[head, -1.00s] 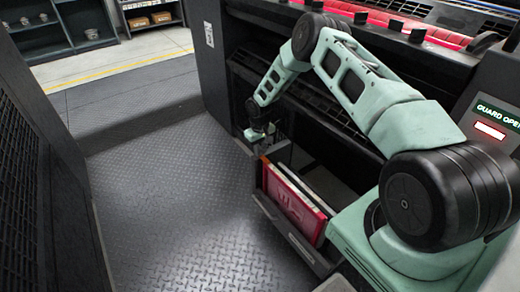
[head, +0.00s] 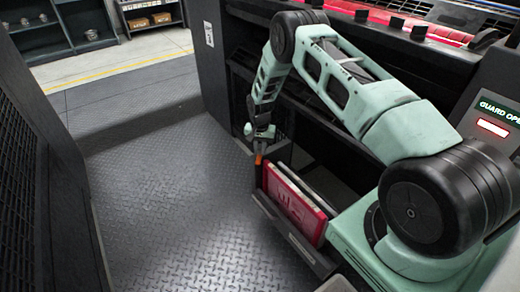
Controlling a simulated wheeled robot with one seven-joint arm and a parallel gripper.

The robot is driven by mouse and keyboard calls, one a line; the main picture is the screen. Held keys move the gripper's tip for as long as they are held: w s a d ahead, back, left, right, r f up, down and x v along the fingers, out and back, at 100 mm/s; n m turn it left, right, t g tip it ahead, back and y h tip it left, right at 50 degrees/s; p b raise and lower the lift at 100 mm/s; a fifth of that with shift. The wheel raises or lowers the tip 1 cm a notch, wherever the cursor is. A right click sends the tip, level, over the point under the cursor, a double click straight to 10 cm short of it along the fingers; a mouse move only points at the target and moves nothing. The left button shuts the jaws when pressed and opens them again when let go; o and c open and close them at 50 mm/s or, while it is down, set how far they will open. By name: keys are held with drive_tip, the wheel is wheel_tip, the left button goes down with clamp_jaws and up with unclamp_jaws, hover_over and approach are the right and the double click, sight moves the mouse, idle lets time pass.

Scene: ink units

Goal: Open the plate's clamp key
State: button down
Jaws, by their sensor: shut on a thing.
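My gripper (head: 259,152) is at the far end of my green arm, pointing down just beyond the far end of the open dark tray (head: 292,238). Its fingers are shut on a small orange piece (head: 258,160) that hangs below them. The piece is too small here to tell whether it is the clamp key. A red panel (head: 291,203) with pale marks stands tilted in the tray, to the right of and below my gripper, apart from it. I cannot tell a clamp on any plate in this view.
The dark press body (head: 211,90) rises behind my gripper. A lit "GUARD OPEN" sign (head: 497,110) is at right. A dark grille panel (head: 35,180) stands at left. The tread-plate floor (head: 170,210) between is clear. Shelves (head: 60,30) stand far back.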

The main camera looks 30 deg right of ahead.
sight(260, 147)
drive_tip(key=m, duration=0.4)
drive_tip(key=shift+m, duration=0.3)
drive_tip(key=m, duration=0.4)
drive_tip(key=shift+b, duration=0.4)
drive_tip(key=shift+m, duration=0.3)
drive_tip(key=c, duration=1.4)
unclamp_jaws()
drive_tip(key=shift+o, duration=0.2)
wheel_tip(260, 147, up, 17)
drive_tip(key=p, duration=0.2)
drive_tip(key=shift+r, duration=0.2)
drive_tip(key=shift+s, duration=0.1)
